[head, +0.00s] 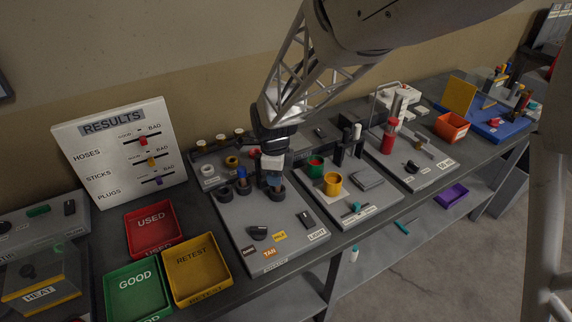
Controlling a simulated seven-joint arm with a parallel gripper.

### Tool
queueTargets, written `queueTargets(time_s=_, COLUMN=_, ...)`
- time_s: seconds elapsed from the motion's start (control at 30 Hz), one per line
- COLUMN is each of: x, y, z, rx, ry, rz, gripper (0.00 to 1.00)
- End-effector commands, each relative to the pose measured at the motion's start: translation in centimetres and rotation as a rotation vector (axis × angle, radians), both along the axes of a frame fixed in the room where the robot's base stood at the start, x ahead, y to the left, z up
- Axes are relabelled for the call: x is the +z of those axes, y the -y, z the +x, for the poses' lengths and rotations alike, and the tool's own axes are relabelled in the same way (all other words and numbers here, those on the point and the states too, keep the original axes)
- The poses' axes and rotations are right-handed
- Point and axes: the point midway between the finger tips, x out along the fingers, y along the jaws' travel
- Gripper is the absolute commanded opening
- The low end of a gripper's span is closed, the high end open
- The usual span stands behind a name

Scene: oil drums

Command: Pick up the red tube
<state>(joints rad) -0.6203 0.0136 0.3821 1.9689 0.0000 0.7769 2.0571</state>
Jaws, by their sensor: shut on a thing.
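A red upright tube-like piece (388,140) stands on the grey board further right, apart from my gripper. I cannot tell whether this is the task's red tube or whether a red tube is between my fingers.
A blue-topped piece (241,174) stands in another cup just left of my gripper. Red (153,246), green (137,306) and yellow (213,287) trays lie front left, below the results board (120,150).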

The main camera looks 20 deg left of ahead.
Motion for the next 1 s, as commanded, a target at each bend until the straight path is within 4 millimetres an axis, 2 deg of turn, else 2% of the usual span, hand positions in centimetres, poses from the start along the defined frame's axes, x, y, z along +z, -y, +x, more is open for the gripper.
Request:
queueTargets(time_s=0.27, x=0.9, y=0.0, z=0.0, rx=0.000, ry=0.000, rz=0.000, gripper=0.00)
queueTargets(time_s=0.5, x=3.7, y=0.0, z=0.0, rx=0.000, ry=0.002, rz=0.001, gripper=0.00)
queueTargets(time_s=1.0, x=4.2, y=4.0, z=-5.9, rx=0.000, ry=0.001, rz=0.000, gripper=0.00)
